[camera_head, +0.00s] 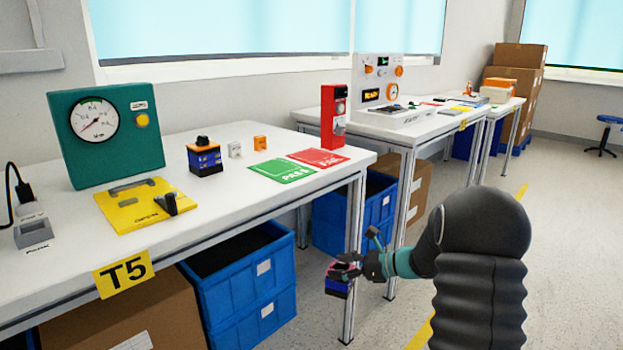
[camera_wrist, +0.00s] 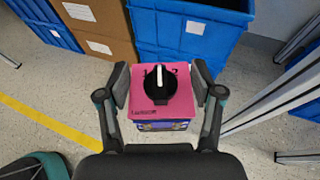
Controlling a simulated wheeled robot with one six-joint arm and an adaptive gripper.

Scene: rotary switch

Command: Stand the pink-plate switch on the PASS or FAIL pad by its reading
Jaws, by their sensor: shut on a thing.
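The pink-plate switch (camera_wrist: 140,112) is between the fingers of my gripper (camera_wrist: 162,92) in the wrist view. It has a pink top plate, a black round knob with a white pointer line, and a blue body below. The line points up, slightly left of straight, between the printed marks. In the head view my gripper (camera_head: 350,268) holds the switch (camera_head: 337,287) in the air in front of the table's right leg. The green PASS pad (camera_head: 283,171) and the red FAIL pad (camera_head: 318,158) lie bare on the table's right part.
The table (camera_head: 225,215) carries a green gauge box (camera_head: 105,135), a yellow OPEN plate (camera_head: 135,205), an orange-topped switch (camera_head: 204,158), small blocks and a red post (camera_head: 333,118) behind the pads. Blue crates (camera_head: 240,285) stand below. A second table (camera_head: 440,125) stands beyond.

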